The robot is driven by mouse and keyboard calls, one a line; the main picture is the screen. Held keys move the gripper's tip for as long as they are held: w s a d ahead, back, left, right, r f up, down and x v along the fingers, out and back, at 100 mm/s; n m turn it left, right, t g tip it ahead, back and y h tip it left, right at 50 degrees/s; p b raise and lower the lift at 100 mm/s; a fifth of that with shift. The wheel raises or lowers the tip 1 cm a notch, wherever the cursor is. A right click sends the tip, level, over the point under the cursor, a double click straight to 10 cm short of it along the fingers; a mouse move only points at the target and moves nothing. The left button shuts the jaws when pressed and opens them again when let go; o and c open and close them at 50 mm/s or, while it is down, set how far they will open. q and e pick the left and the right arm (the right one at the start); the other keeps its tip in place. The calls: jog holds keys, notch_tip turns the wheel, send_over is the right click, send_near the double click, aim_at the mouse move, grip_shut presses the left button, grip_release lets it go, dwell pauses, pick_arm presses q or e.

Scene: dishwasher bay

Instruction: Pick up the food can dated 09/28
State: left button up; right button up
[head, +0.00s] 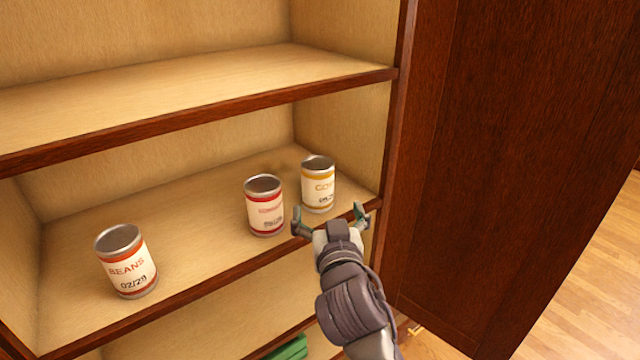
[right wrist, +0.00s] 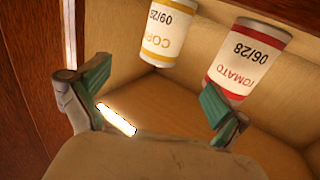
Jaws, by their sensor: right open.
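The corn can (head: 318,186), with a yellow-banded label, stands upright on the middle shelf at the right. In the right wrist view the corn can (right wrist: 167,32) appears upside down and its date reads 09/28. The tomato can (head: 265,207), with red bands, stands to its left; in the right wrist view (right wrist: 245,60) it reads 06/28. A beans can (head: 127,262) dated 02/29 stands farther left. My right gripper (head: 330,222) is open and empty at the shelf's front edge, just in front of the corn can and apart from it. My left gripper is not in view.
The wooden shelf (head: 195,235) has free room between the beans and tomato cans. An upper shelf (head: 180,95) runs above. The cabinet's right wall (head: 345,130) and open dark door (head: 500,150) are close on the right. A green item (head: 288,348) lies below.

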jog(key=r, duration=0.1)
jog(key=p, duration=0.2)
send_near(317, 162)
jog(key=w, duration=0.1)
jog(key=w+f, duration=0.1)
jog(key=w, duration=0.2)
jog(key=shift+w+f, duration=0.3)
jog(key=shift+w+r+p, duration=0.2)
jog(key=shift+w+p, duration=0.1)
jog(key=shift+w, duration=0.2)
jog(key=w, duration=0.1)
jog(key=w+p, duration=0.1)
jog(key=w, duration=0.1)
jog(key=shift+w+a, duration=0.25)
jog(key=shift+a, duration=0.15)
jog(key=shift+w+f+p, duration=0.15)
jog(key=shift+w+p, duration=0.15)
jog(key=shift+w, duration=0.15)
jog(key=c, duration=1.5)
jog(key=shift+c, duration=0.8)
